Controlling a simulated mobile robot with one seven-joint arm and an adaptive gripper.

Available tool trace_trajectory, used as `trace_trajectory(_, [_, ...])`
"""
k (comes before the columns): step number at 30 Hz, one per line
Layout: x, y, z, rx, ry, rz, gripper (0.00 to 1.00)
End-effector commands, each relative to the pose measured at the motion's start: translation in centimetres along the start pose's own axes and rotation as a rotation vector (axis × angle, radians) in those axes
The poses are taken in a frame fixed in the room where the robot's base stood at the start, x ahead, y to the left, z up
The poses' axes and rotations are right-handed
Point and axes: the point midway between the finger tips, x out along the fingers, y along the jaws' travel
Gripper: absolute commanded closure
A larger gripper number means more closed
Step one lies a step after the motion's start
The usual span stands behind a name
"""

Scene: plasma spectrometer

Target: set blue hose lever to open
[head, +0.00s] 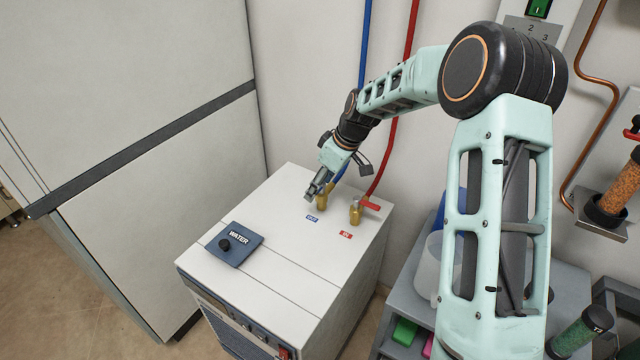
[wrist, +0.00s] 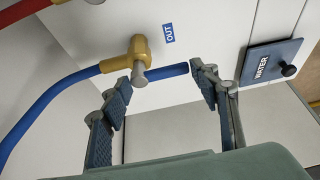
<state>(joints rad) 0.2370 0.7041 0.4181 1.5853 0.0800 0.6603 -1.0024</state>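The blue hose (wrist: 45,105) runs into a brass valve (wrist: 128,55) beside the blue OUT label (wrist: 169,33). The valve's blue lever (wrist: 168,72) points right, away from the hose, in the wrist view. My gripper (wrist: 164,77) is open, with one finger near the valve end of the lever and the other at its tip. I cannot tell whether either finger touches it. In the head view my gripper (head: 315,190) is at the blue hose's brass valve (head: 323,203) and hides most of the lever.
The red hose (head: 385,165) joins a second brass valve (head: 355,213) with a red lever (head: 370,204), close on the right. A dark blue WATER lid (head: 234,244) with a black knob lies on the white cabinet top (head: 280,285). The wall is close behind.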

Motion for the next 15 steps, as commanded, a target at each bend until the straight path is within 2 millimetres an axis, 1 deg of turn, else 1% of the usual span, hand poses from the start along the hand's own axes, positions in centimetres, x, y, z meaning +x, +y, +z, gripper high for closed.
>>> trace_trajectory(1, [0.13,-0.19,0.05,-0.001,-0.002,-0.004,0.38])
trace_trajectory(4, [0.11,-0.15,0.05,0.000,-0.002,-0.003,0.28])
trace_trajectory(12, [-0.01,-0.04,0.03,0.002,-0.001,-0.001,0.28])
trace_trajectory(15, [-0.59,0.01,0.02,0.002,0.000,0.000,0.28])
